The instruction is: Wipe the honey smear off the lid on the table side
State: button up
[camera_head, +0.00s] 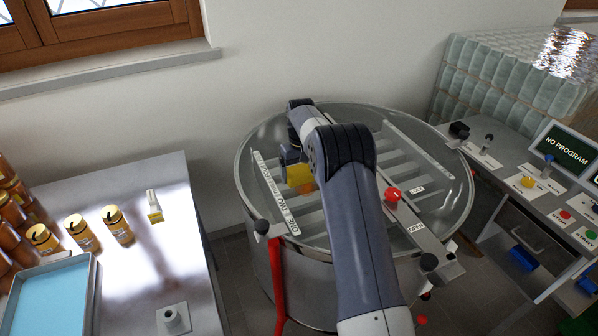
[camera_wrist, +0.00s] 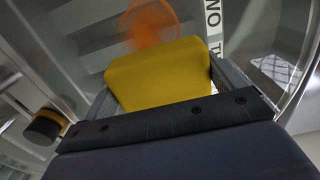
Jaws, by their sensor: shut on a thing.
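My gripper (camera_head: 293,160) is shut on a yellow sponge (camera_head: 299,175) over the left, table-side part of the round tank's clear lid (camera_head: 262,150). In the wrist view the sponge (camera_wrist: 158,76) sits between both fingers of my gripper (camera_wrist: 165,88). An orange honey smear (camera_wrist: 150,24) lies on the lid just beyond the sponge's far edge, partly hidden by it. In the head view the smear (camera_head: 307,188) shows only as a small orange patch beside the sponge. I cannot tell whether the sponge touches the lid.
A metal table (camera_head: 160,240) at left holds honey jars (camera_head: 117,225), a blue tray (camera_head: 55,290) and a small brush-like item (camera_head: 154,206). A red knob (camera_head: 392,194) stands on the lid's crossbar. A control bench (camera_head: 500,180) is at right.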

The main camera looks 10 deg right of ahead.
aim_at(311, 196)
jog(key=shift+s+d+f+b, duration=0.1)
jog(key=shift+s+f+b, duration=0.05)
jog(key=shift+s+b, duration=0.4)
jog(key=shift+s+d+f+b, duration=0.1)
jog(key=shift+s+d+b, duration=0.15)
jog(key=shift+s+b, duration=0.65)
jog(key=shift+s+d+b, duration=0.2)
jog(key=shift+s+b, duration=0.15)
jog(key=shift+s, duration=0.95)
jog(key=shift+s+d+b, duration=0.2)
jog(key=shift+s+b, duration=0.15)
jog(key=shift+s, duration=0.85)
jog(key=shift+r, duration=0.25)
jog(key=shift+w+p, duration=0.1)
jog(key=shift+p, duration=0.2)
